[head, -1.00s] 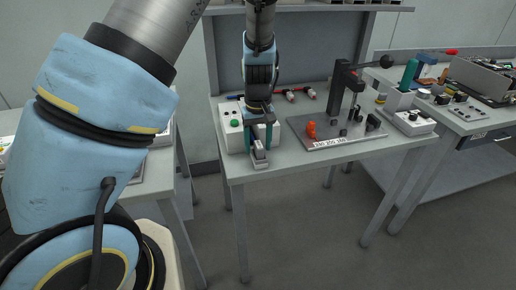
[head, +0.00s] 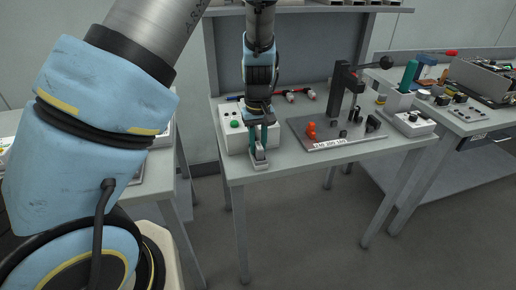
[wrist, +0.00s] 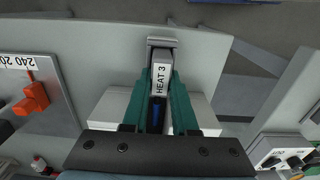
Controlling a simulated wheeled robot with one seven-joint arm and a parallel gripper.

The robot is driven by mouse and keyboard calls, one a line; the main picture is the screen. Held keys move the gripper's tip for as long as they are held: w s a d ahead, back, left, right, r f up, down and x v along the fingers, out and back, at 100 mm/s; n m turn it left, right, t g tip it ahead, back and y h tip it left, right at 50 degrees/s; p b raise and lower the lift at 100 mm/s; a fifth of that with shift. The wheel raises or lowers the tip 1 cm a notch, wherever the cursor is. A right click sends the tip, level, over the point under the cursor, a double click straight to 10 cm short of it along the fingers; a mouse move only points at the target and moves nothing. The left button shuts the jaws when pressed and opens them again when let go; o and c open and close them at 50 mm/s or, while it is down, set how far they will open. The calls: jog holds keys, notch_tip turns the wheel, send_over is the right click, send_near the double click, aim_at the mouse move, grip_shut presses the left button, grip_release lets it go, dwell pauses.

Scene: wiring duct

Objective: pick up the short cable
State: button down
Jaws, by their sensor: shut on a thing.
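My gripper (head: 260,152) has green fingers and points down at the front left of the middle table. In the wrist view its fingers (wrist: 160,85) are shut on a narrow pale piece labelled HEAT 3 (wrist: 161,76). A grey end (wrist: 161,43) of this piece sticks out past the fingertips, near the table's front edge. It also shows in the head view as a small grey block (head: 260,164). A dark and blue part (wrist: 156,117) shows between the fingers; I cannot tell what it is. No separate short cable is clearly visible.
A white box with a green button (head: 234,124) stands just behind my gripper. To the right, a grey plate (head: 299,125) carries an orange piece (head: 311,130) and a dark upright press (head: 342,90). The right table holds more equipment.

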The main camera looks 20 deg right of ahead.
notch_tip(320, 180, up, 10)
jog(key=shift+b, duration=1.1)
jog(key=shift+r, duration=0.1)
notch_tip(320, 180, up, 4)
jog(key=p, duration=0.4)
jog(key=shift+r, duration=0.1)
dwell(0.3)
